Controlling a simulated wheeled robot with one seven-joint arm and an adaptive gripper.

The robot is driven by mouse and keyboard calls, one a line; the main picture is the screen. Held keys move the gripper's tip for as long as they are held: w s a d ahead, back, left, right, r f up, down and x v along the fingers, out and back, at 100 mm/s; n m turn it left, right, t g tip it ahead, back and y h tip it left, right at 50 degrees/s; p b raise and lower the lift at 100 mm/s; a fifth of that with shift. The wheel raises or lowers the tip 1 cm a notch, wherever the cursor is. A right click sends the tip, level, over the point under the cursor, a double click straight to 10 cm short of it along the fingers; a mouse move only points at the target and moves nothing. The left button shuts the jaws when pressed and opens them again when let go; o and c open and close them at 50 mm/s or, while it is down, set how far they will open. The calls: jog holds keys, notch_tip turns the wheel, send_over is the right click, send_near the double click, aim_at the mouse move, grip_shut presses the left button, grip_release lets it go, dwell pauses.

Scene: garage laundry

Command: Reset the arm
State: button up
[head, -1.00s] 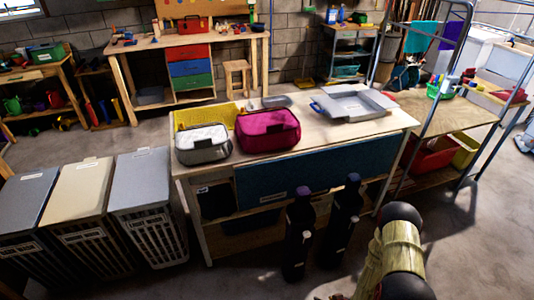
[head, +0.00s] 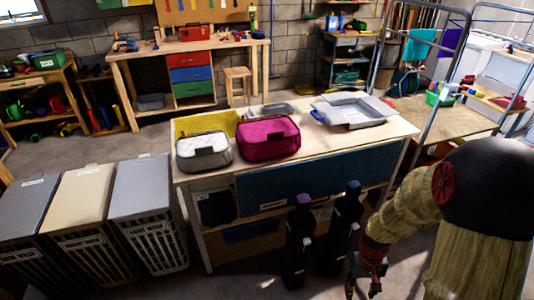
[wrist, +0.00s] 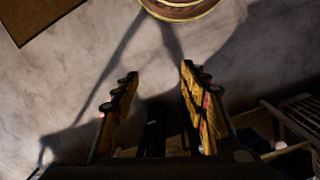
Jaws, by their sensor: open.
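My gripper (wrist: 155,90) is open in the wrist view. Its two yellow fingers stand apart with nothing between them, over the grey floor. In the head view my gripper (head: 366,282) hangs low at the lower right, beside two dark upright bottle-like objects (head: 299,240) in front of the workbench. It is small and partly dark there. My arm fills the lower right corner of the head view.
The workbench (head: 370,135) holds a grey case (head: 205,151), a magenta case (head: 268,138), a yellow tray (head: 208,125) and a grey tray (head: 353,109). Lidded hampers (head: 141,186) stand at the left. A metal-framed shelf (head: 450,118) stands at the right.

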jog(key=s+a+r+t, duration=0.2)
jog(key=s+a+r, duration=0.1)
jog(key=r, duration=0.8)
jog(key=s+a+r+t+p, duration=0.1)
jog(key=s+a+r+t, duration=0.1)
jog(key=r, duration=0.9)
jog(key=s+a+r+t, duration=0.3)
jog(key=s+a+r, duration=0.2)
jog(key=r, duration=0.6)
jog(key=shift+n+y, duration=0.3)
jog(key=shift+n, duration=0.1)
jog(key=shift+w+a, duration=0.1)
dwell(0.4)
